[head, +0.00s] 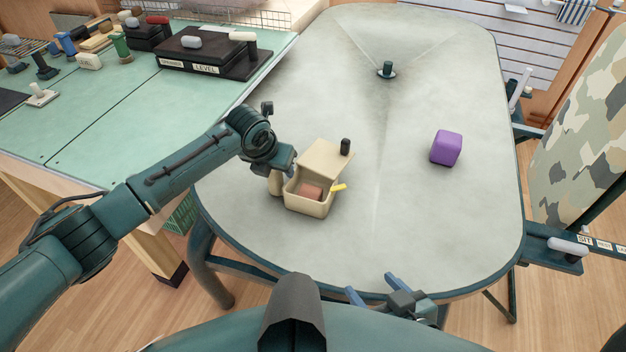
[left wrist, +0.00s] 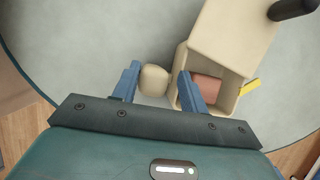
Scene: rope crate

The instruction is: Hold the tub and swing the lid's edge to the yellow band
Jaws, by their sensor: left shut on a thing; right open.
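The beige tub (head: 310,207) stands on the grey table, with a reddish block (head: 311,192) inside. Its beige lid (head: 325,158) sits off the opening toward the back, leaving the front part uncovered; a dark knob (head: 345,147) stands on it. The yellow band (head: 338,187) is at the tub's right side, apart from the lid's front edge. My left gripper (left wrist: 158,84) is shut on the tub's rounded beige grip (left wrist: 153,80) at its left side. My right gripper (head: 376,289) is open and empty near the table's front edge.
A purple block (head: 445,148) lies to the right on the table (head: 430,220). A dark fitting (head: 386,70) stands at the back. A green workbench (head: 90,125) with several tools is at the left.

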